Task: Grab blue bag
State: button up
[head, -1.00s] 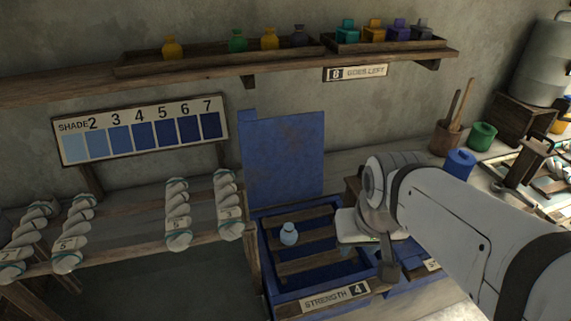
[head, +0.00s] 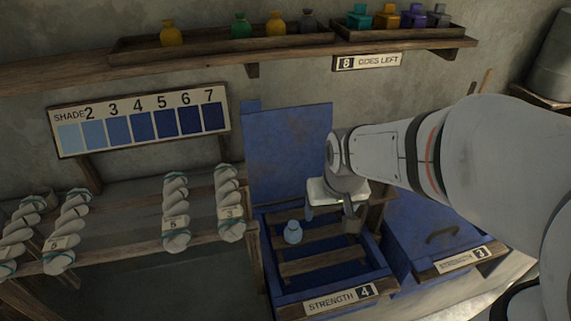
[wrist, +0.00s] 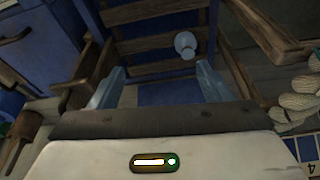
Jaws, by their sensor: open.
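The light blue bag (head: 293,232) sits upright on the wooden slats of the open blue vat (head: 285,283) labelled strength 4. My gripper (head: 330,217) is over the vat, to the right of the bag and apart from it. In the wrist view the bag (wrist: 186,44) shows beyond the open jaws (wrist: 160,78), slightly right of centre. Nothing is between the fingers.
The vat's blue lid (head: 288,150) stands raised behind it. A closed blue vat (head: 425,235) labelled strength 3 is at the right.

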jog(key=n+b, duration=0.1)
jog(key=b, duration=0.1)
send_over(294, 225)
jog(key=s, duration=0.1)
notch_tip(294, 225, down, 12)
jog(key=shift+a+f, duration=0.1)
jog(key=shift+p+x, duration=0.4)
jog(key=shift+x, duration=3.45)
jog(key=shift+s, duration=0.2)
jog(key=c, duration=1.1)
jog(key=shift+c, duration=0.2)
